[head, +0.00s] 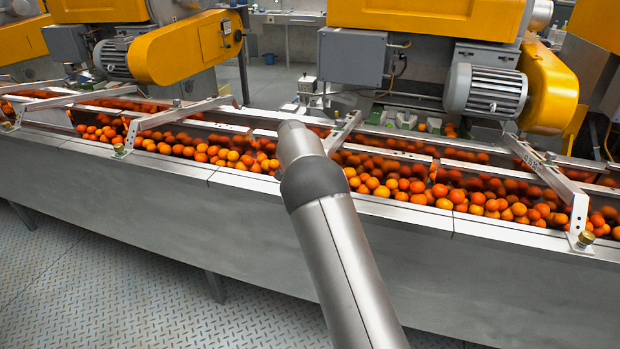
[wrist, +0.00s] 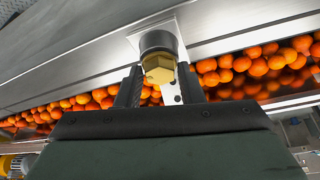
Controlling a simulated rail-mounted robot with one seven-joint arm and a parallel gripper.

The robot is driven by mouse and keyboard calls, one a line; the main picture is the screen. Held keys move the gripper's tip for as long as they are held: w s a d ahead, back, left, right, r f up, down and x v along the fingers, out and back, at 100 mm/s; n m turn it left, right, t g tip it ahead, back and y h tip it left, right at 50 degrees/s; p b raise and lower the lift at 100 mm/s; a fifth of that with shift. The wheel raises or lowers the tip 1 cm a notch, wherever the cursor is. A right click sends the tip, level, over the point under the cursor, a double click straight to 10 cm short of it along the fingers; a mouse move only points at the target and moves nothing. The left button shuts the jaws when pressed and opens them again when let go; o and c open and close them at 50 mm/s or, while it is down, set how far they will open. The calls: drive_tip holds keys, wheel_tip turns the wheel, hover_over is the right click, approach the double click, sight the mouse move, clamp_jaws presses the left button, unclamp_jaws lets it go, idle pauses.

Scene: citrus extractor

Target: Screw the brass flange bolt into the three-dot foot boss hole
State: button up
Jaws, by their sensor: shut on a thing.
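In the wrist view the brass flange bolt (wrist: 158,70) shows its hex head between the two dark fingers of my gripper (wrist: 158,76), which is shut on it. A dark round collar (wrist: 158,42) sits directly beyond the head, against the pale foot plate (wrist: 136,35) of a bracket on the trough's rim. The bolt's shank and the hole are hidden, so I cannot tell how deep the bolt sits. No dot marks can be made out. In the head view my arm covers the gripper, the bolt and this foot.
The steel trough (head: 480,240) holds many oranges (head: 400,190). White crossbars span it, including one beside my arm (head: 342,132) and one at the right (head: 545,170). Brass bolts show on the left foot (head: 119,148) and right foot (head: 586,238). Yellow machines (head: 425,15) stand behind.

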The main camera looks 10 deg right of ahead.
drive_tip(key=shift+m, duration=0.4)
drive_tip(key=shift+g, duration=0.3)
drive_tip(key=shift+r+m+p, duration=0.15)
drive_tip(key=shift+m+p, duration=0.15)
drive_tip(key=shift+p, duration=0.15)
drive_tip(key=shift+w+m+h, duration=0.1)
drive_tip(key=shift+m+h, duration=0.2)
drive_tip(key=shift+m, duration=0.3)
drive_tip(key=o, duration=0.5)
drive_tip(key=shift+o, duration=0.2)
drive_tip(key=shift+f+n+b, duration=0.3)
drive_tip(key=shift+n+b, duration=0.3)
drive_tip(key=shift+r+n, duration=0.15)
drive_tip(key=shift+n, duration=0.15)
drive_tip(key=shift+n+b, duration=0.6)
drive_tip(key=shift+n+t+y, duration=0.3)
drive_tip(key=shift+t+y, duration=0.1)
